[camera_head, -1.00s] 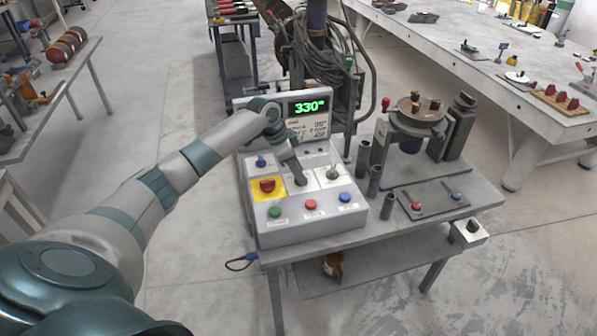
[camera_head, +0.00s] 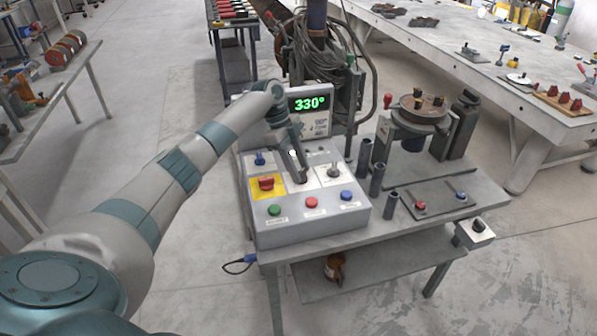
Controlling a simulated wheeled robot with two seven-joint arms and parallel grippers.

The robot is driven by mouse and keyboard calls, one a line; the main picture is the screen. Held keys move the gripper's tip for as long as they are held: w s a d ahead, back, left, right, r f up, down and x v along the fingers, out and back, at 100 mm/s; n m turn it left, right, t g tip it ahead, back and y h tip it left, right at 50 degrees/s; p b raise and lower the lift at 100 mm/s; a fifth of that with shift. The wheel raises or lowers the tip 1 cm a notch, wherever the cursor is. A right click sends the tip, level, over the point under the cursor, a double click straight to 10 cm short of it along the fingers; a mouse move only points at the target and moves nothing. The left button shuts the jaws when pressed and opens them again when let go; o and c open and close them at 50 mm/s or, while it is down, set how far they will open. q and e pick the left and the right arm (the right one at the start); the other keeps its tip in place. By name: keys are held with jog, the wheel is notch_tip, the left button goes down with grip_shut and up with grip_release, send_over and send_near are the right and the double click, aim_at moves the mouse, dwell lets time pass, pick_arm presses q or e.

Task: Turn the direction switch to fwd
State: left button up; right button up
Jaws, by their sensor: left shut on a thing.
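The grey control box (camera_head: 312,222) stands on the small grey table and carries several switches and buttons. My left gripper (camera_head: 303,179) points down onto the middle white plate of its panel and is shut on the switch there, taken as the direction switch. The fingers hide the switch, so its pointer and fwd mark cannot be read. A similar small switch (camera_head: 334,170) sits on the white plate to the right, apart from the gripper. My right gripper is not in view.
A red switch on a yellow plate (camera_head: 267,184) and a blue switch (camera_head: 259,158) lie left of the gripper. Green (camera_head: 274,210), red (camera_head: 311,203) and blue (camera_head: 346,195) buttons line the front. A round positioner (camera_head: 421,108) stands right.

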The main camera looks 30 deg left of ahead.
pick_arm(q)
jog(key=shift+m, duration=0.3)
jog(key=o, duration=1.1)
jog(key=shift+r, duration=0.15)
